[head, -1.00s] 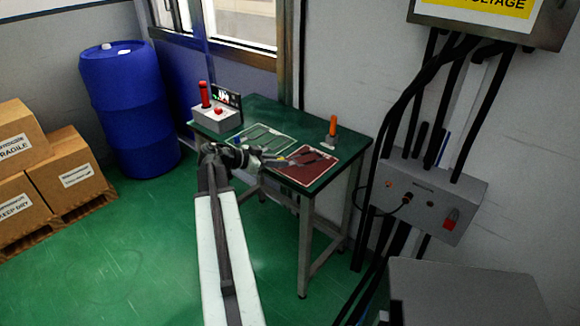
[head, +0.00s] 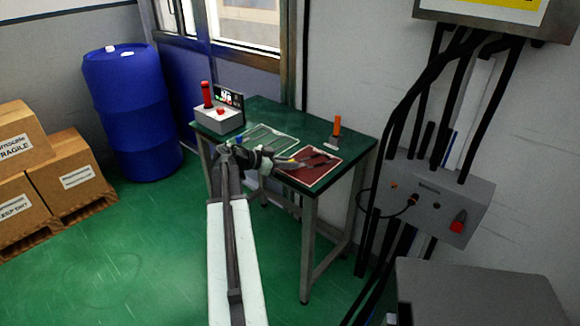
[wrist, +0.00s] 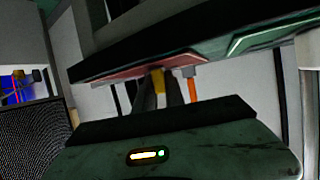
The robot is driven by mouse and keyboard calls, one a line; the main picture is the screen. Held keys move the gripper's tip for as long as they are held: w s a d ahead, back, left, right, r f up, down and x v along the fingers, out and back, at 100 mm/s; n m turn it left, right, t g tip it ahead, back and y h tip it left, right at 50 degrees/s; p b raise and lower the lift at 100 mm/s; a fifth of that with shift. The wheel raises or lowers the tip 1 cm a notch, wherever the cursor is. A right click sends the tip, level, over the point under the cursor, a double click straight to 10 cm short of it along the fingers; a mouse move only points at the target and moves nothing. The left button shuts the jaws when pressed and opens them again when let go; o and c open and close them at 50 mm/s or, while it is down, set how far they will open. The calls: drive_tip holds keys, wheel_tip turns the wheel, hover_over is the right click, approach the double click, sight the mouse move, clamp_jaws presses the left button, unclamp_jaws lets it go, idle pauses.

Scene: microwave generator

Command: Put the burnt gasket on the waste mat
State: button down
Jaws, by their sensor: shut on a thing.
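The red waste mat (head: 318,174) lies on the right part of the green table; its edge also shows in the wrist view (wrist: 120,72). My gripper (head: 318,160) reaches in from the left, with its dark fingers over the red mat. In the wrist view my gripper (wrist: 160,90) is shut on a small yellow-brown piece, which I take for the burnt gasket (wrist: 159,82). Its shape is mostly hidden by the fingers. I cannot tell whether it touches the mat.
A grey box with red controls (head: 220,121) stands at the table's left end. An orange-handled tool (head: 336,127) stands behind the red mat. A wall box with cables (head: 440,195) is at the right.

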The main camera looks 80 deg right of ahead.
drive_tip(key=c, duration=1.4)
unclamp_jaws()
drive_tip(key=shift+f, duration=0.1)
drive_tip(key=shift+r+p, duration=0.3)
drive_tip(key=shift+p, duration=0.05)
drive_tip(key=p+v, duration=0.4)
drive_tip(key=v, duration=0.8)
